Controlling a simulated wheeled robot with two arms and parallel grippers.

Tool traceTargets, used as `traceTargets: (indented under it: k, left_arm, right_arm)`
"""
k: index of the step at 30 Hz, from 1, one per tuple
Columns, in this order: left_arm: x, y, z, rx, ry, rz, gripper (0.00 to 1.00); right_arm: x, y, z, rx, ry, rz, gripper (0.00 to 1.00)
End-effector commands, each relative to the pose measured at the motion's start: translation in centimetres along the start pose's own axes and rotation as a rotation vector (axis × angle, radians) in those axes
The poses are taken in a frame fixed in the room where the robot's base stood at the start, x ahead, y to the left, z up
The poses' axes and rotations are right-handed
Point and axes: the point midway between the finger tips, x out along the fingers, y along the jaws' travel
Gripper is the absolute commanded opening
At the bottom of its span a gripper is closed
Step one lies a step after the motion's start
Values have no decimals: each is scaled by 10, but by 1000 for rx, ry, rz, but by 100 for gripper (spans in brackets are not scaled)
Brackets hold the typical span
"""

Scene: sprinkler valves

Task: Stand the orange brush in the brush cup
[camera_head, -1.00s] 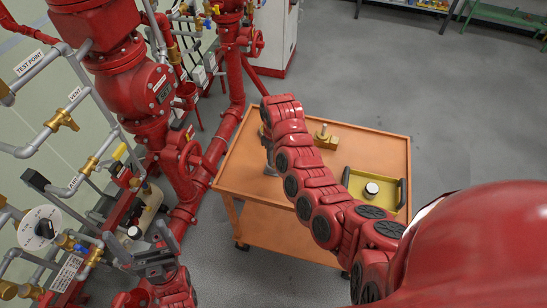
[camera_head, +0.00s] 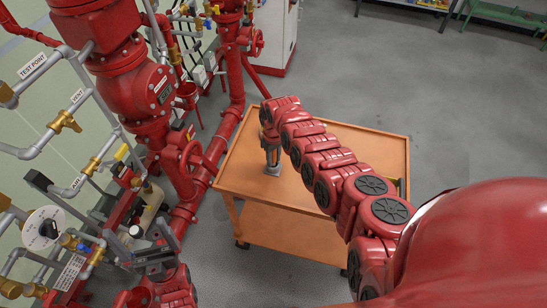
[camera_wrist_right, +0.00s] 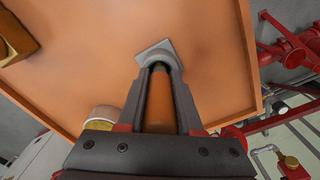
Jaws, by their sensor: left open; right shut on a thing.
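My right gripper (camera_head: 272,161) points down over the left part of the orange cart top. In the right wrist view its jaws are shut on the orange brush (camera_wrist_right: 159,100), of which an orange strip shows between the fingers. At the fingertips is a grey round collar on a square plate (camera_wrist_right: 153,51), which looks like the brush cup; it also shows low on the cart in the head view (camera_head: 273,171). I cannot tell whether the brush's end is inside it. My left gripper (camera_head: 146,246) is open and empty at lower left, beside the pipes, away from the cart.
The orange cart top (camera_head: 235,165) has free room around the gripper. A brass part (camera_wrist_right: 15,38) and a pale round container (camera_wrist_right: 102,117) are near it in the wrist view. Red pipes and valves (camera_head: 185,165) stand close to the cart's left. My right arm covers much of the cart.

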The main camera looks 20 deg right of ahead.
Motion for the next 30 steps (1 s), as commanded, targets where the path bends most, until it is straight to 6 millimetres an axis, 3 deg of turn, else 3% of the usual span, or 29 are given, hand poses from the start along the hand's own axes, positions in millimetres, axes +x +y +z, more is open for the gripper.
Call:
traceTargets:
  k: [9, 10, 15, 23, 30]
  left_arm:
    - [-4, 0, 1, 0, 0, 0, 100]
    - [-4, 0, 1, 0, 0, 0, 100]
    - [-2, 0, 0, 0, 0, 0, 100]
    - [-2, 0, 0, 0, 0, 0, 100]
    - [4, 0, -1, 0, 0, 0, 100]
  right_arm:
    - [4, 0, 0, 0, 1, 0, 0]
    - [3, 0, -1, 0, 1, 1, 36]
    - [2, 0, -1, 0, 2, 1, 64]
    - [1, 0, -1, 0, 2, 1, 64]
    - [-15, 1, -2, -1, 4, 1, 64]
